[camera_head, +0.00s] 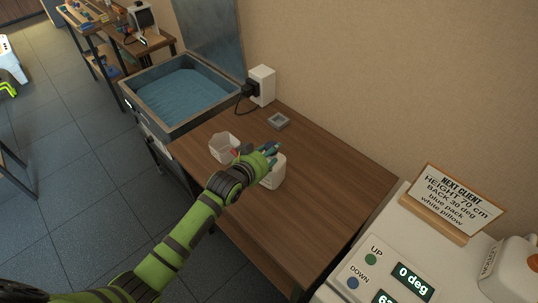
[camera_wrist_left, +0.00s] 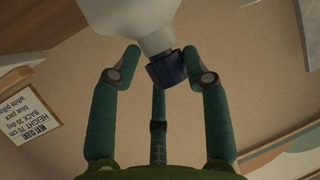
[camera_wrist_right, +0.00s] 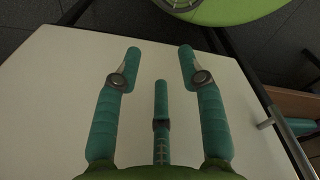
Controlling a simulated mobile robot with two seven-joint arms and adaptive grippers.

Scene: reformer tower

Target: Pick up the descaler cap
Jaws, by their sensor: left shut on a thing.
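The descaler cap (camera_wrist_left: 166,69) is dark blue and sits on the neck of a white bottle (camera_wrist_left: 133,18) in the left wrist view. My left gripper (camera_wrist_left: 161,53) is shut on the cap, with a finger on either side of it. In the head view my left gripper (camera_head: 270,150) is at the top of the white bottle (camera_head: 275,174), which stands on the wooden table; the cap is hidden there by the fingers. My right gripper (camera_wrist_right: 160,52) is open and empty, facing a plain white surface (camera_wrist_right: 60,85).
On the wooden table (camera_head: 325,185) stand an open white container (camera_head: 222,149), a small grey dish (camera_head: 278,121) and a white box with a black plug (camera_head: 262,86). A blue basin (camera_head: 185,95) lies beyond. A control panel (camera_head: 385,262) and sign (camera_head: 458,203) are at right.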

